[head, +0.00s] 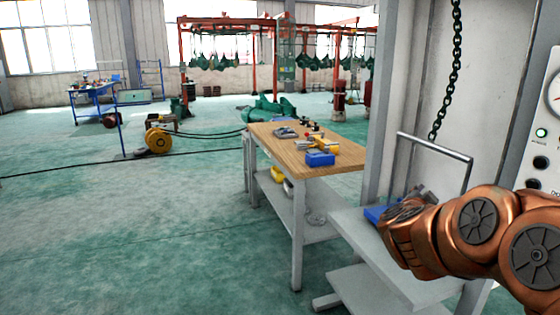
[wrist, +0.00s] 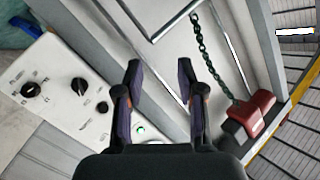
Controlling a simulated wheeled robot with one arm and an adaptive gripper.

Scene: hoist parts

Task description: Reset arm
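My copper-coloured arm (head: 475,235) reaches in from the right edge in the head view, in front of a grey bench and a tall grey frame. My gripper (wrist: 160,72) shows in the wrist view with its two dark fingers apart and nothing between them. It faces the frame and a white control panel. In the head view my gripper is mostly hidden behind the arm, and I cannot make out its fingers there.
The control panel (wrist: 70,95) has black knobs and a lit green lamp. A dark chain (wrist: 207,55) hangs by a red block (wrist: 250,113). A wooden-topped table (head: 285,152) holds a blue box (head: 320,159) and small parts. The green floor at left is largely clear.

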